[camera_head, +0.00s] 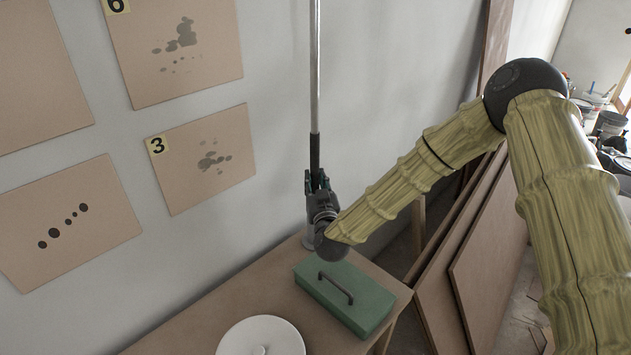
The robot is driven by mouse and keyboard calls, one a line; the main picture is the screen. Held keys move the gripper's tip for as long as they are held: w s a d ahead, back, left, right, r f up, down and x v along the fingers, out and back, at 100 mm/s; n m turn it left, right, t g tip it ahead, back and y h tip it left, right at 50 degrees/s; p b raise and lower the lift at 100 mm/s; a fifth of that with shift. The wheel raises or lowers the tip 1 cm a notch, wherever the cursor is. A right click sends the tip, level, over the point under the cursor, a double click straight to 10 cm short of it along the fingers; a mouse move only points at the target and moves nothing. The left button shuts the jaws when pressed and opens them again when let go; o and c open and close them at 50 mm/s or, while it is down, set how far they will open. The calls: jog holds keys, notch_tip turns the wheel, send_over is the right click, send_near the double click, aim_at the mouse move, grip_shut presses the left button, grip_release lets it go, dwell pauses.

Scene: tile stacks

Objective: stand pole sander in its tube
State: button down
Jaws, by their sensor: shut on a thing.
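The pole sander (315,75) is a long grey metal pole with a dark grip section, standing upright against the wall in the head view. Its top runs out of the picture. My gripper (317,180) is shut on the pole at the dark section, above the table. A small pale grey part of what looks like the tube (307,240) shows low on the table, just behind my wrist. My gripper and wrist hide the pole's lower end, so I cannot tell whether it is inside the tube.
On the wooden table (218,312) lie a green box with a dark handle (375,305) and a round white lid-like thing (262,338). Stained brown boards (205,155) hang on the wall. Large brown panels (490,260) lean at the right, beyond the table.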

jog(key=shift+f+b, duration=2.55)
jog(key=shift+f, duration=1.5)
jog(key=c, duration=1.1)
grip_release()
jog(key=shift+s, duration=0.1)
jog(key=shift+s+d+f, duration=0.1)
jog(key=shift+s+d, duration=0.1)
jog(key=shift+s, duration=1)
jog(key=shift+s+d+f, duration=0.15)
jog(key=shift+s+d, duration=0.1)
jog(key=shift+s, duration=0.9)
jog(key=shift+s+d+f, duration=0.1)
jog(key=shift+s+d, duration=0.1)
jog(key=shift+s, duration=1)
